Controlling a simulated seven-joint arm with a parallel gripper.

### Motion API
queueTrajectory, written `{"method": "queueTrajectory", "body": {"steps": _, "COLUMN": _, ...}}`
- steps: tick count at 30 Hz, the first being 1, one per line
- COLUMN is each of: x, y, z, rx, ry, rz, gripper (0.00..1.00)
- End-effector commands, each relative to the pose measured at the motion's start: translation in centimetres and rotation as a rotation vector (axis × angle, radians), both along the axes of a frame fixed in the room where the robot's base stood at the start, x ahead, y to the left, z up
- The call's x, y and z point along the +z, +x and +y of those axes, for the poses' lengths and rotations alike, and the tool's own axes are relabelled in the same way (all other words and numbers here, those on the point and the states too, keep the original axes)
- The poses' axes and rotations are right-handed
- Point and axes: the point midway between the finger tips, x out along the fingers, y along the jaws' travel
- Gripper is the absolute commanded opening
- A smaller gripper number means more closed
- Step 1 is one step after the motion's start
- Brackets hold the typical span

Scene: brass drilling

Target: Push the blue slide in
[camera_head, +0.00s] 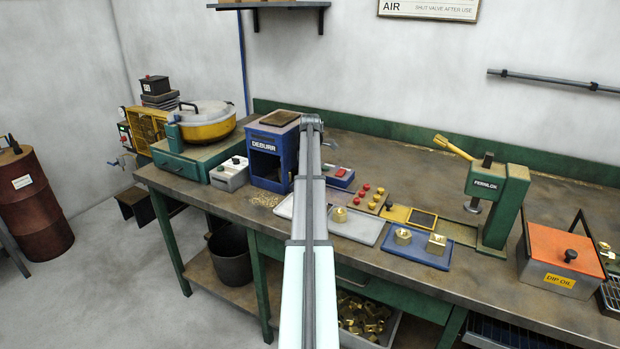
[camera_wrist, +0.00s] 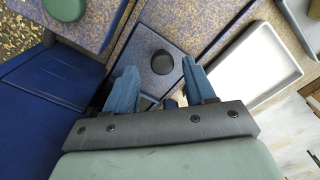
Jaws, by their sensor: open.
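The blue deburr box (camera_head: 264,170) stands on the bench, left of my arm. In the wrist view, a blue-edged plate with a worn, speckled top (camera_wrist: 183,40) carries a round black knob (camera_wrist: 162,62). This plate looks like the blue slide, but I cannot tell how far out it stands. My gripper (camera_wrist: 159,68) is open, its two blue fingers on either side of the knob in the picture. I cannot tell whether they touch anything. In the head view my arm hides most of the box's right side and the slide.
A pale tray (camera_wrist: 257,72) lies right of the plate in the wrist view. A green round part (camera_wrist: 65,8) shows at upper left. On the bench, a blue tray (camera_head: 418,247) holds brass nuts, and a green press (camera_head: 500,205) stands farther right.

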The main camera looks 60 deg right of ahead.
Motion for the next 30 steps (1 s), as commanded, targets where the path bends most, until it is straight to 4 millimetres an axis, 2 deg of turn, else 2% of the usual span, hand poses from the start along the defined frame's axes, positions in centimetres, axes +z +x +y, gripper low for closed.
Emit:
{"method": "queueTrajectory", "body": {"steps": 12, "x": 8.0, "y": 0.1, "z": -0.1, "rx": 0.0, "ry": -0.001, "rz": -0.001, "gripper": 0.54}}
{"method": "queueTrajectory", "body": {"steps": 16, "x": 10.1, "y": 0.1, "z": -0.1, "rx": 0.0, "ry": -0.001, "rz": -0.001, "gripper": 0.54}}
{"method": "queueTrajectory", "body": {"steps": 22, "x": 12.0, "y": 0.1, "z": -0.1, "rx": 0.0, "ry": -0.001, "rz": -0.002, "gripper": 0.54}}
{"method": "queueTrajectory", "body": {"steps": 30, "x": 12.7, "y": 0.0, "z": 0.0, "rx": 0.0, "ry": 0.0, "rz": -0.001, "gripper": 0.54}}
